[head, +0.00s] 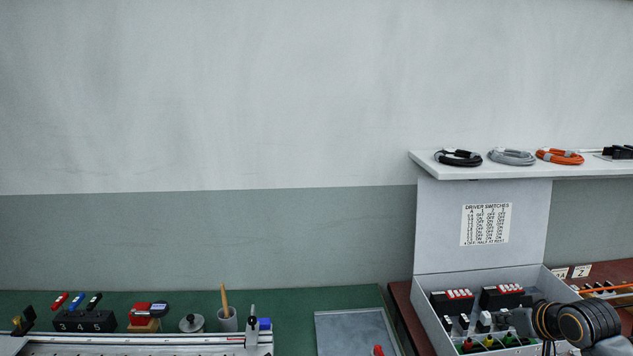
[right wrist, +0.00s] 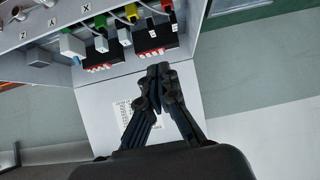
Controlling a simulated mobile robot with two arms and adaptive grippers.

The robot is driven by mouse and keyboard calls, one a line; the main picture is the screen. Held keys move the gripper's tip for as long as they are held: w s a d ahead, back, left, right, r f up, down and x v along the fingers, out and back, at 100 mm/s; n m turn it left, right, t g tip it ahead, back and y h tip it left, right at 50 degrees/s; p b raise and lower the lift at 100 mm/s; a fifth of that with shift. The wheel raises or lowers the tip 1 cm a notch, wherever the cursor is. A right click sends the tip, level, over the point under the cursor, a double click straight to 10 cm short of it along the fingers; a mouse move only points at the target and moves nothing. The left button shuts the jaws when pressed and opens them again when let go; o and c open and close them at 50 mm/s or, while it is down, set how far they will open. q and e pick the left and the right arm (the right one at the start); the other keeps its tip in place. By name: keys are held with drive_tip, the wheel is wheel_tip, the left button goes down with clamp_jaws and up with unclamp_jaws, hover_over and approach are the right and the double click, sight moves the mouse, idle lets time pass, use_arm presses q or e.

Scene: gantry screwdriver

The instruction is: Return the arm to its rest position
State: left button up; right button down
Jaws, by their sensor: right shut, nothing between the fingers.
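My right gripper (right wrist: 160,72) shows in the right wrist view with its black fingers together and nothing between them. Behind the fingers in that view is the grey panel of the control box, with the switch label (right wrist: 124,114) partly behind a finger. In the head view my right arm, dark with orange rings, is at the lower right, in front of the right side of the open control box (head: 425,312). Its fingertips are hard to make out there. My left gripper is in neither view.
The box holds black driver modules (head: 452,302) with red switches and coloured plugs. A shelf (head: 430,168) above carries coiled cables (head: 560,156). At left, the green bench (head: 340,299) holds a gantry rail (head: 130,345), a numbered tool block (head: 85,320) and a cup (head: 228,320). A grey tray (head: 335,335) lies between.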

drive_tip(key=s+a+f+g, duration=0.1)
drive_tip(key=s+a+f, duration=0.3)
drive_tip(key=s+f, duration=0.1)
drive_tip(key=s+a+f+n+g, duration=0.1)
drive_tip(key=s+a+f, duration=0.4)
drive_tip(key=s+a+f+g, duration=0.1)
drive_tip(key=s+a+f, duration=0.4)
drive_tip(key=shift+s+f+n+g+y, duration=0.2)
drive_tip(key=shift+n+g+y, duration=0.1)
drive_tip(key=shift+n, duration=0.1)
drive_tip(key=s+a+f+m+g+h, duration=0.1)
drive_tip(key=s+a, duration=0.2)
drive_tip(key=s, duration=0.7)
drive_tip(key=s+a+g, duration=0.2)
drive_tip(key=s+a, duration=0.1)
drive_tip(key=s, duration=0.8)
wheel_tip(320, 180, down, 26)
drive_tip(key=f+g, duration=0.1)
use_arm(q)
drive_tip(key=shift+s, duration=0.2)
use_arm(e)
drive_tip(key=s+d+f+g, duration=0.1)
drive_tip(key=s+d+f, duration=0.2)
drive_tip(key=s+f, duration=1.3)
drive_tip(key=shift+s+d, duration=0.15)
drive_tip(key=shift+s, duration=0.65)
